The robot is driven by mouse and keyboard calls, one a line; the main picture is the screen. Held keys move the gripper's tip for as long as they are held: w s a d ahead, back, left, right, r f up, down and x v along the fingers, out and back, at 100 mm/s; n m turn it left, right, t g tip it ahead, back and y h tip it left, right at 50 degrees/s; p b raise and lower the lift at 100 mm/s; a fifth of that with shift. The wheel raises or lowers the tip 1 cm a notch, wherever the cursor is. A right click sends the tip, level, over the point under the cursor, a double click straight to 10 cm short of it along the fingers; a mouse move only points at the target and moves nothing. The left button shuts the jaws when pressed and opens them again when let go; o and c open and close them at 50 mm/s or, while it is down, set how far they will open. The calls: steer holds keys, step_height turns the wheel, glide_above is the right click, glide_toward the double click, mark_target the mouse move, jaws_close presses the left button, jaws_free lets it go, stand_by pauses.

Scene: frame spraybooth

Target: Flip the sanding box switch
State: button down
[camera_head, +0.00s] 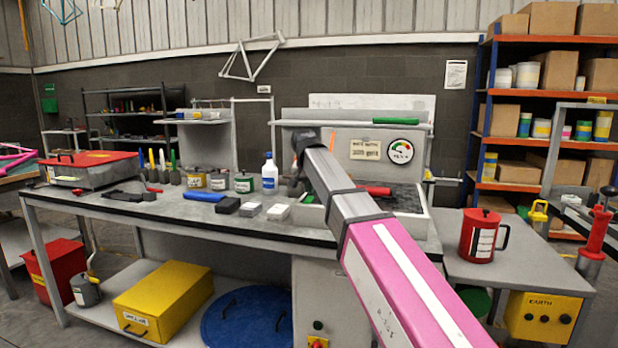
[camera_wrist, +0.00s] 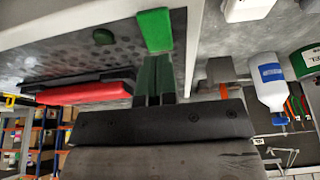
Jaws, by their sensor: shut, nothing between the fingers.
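The sanding box stands on the bench in the head view, with a pale rim (camera_head: 428,230), an upright back panel (camera_head: 345,132) and a dark perforated bed. A round gauge (camera_head: 401,150) and a grit label are on the back panel. Below the bench, a grey cabinet carries a dark green button (camera_head: 318,325) and a yellow box with a red part (camera_head: 318,343); I cannot tell whether either is the switch. My gripper (camera_wrist: 157,62) is shut and empty, close to the perforated bed (camera_wrist: 60,62). A green block (camera_wrist: 155,30) shows just beyond its fingertips. My arm hides part of the box.
A red-handled tool (camera_wrist: 85,93) and a small green disc (camera_wrist: 104,36) show by the bed. A white bottle (camera_head: 269,172), several cans and small blocks (camera_head: 278,211) stand left of the box. A red mug (camera_head: 481,235) stands on the right side table.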

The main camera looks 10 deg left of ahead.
steer(key=shift+w+f, duration=0.1)
steer(key=shift+f, duration=0.55)
